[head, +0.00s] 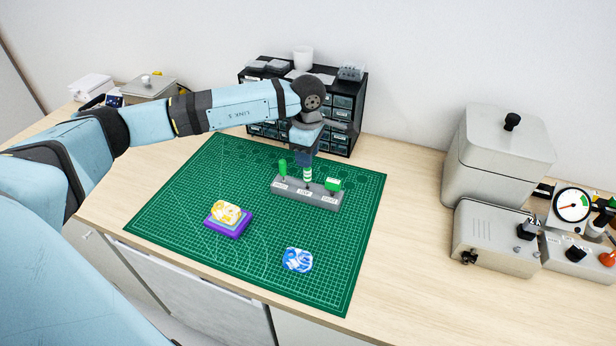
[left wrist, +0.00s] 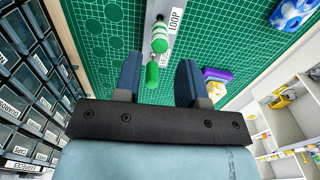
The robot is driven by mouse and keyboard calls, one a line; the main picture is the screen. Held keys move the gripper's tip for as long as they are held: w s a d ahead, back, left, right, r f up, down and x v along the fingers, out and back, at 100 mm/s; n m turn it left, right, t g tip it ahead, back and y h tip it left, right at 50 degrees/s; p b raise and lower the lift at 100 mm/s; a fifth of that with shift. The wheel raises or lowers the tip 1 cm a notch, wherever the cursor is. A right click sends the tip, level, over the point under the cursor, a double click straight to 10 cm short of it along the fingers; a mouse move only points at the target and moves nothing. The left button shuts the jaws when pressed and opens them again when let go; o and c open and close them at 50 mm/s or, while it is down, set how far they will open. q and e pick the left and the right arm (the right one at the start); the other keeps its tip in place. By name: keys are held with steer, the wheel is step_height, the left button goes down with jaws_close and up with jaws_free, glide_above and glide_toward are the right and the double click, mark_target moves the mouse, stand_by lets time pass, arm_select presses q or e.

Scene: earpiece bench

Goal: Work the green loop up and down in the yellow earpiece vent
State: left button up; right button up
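A grey tool holder (head: 306,195) stands on the green mat (head: 180,205). My left gripper (head: 304,160) is just above the holder, pointing down. In the left wrist view its two fingers (left wrist: 158,78) are apart, with a plain green handle (left wrist: 152,75) appearing between them; contact is not visible. The yellow earpiece (head: 227,211) sits on a purple block (head: 230,226); its vent is too small to make out. My right gripper is out of view.
Other green tools stand at the holder's left (head: 283,167) and right (head: 333,184). A blue earpiece (head: 297,260) lies at the mat's front. A black drawer cabinet (head: 345,110) stands close behind my left gripper. Grey machines (head: 497,160) stand to the right.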

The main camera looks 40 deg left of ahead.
arm_select(q)
step_height(320, 180, down, 5)
steer(key=b, duration=0.3)
steer(key=shift+c, duration=0.8)
jaws_close()
steer(key=shift+r, duration=0.45)
steer(key=shift+r+p, duration=0.65)
steer(key=shift+r, duration=0.5)
steer(key=shift+r+p, duration=1.1)
steer(key=shift+r, duration=1.3)
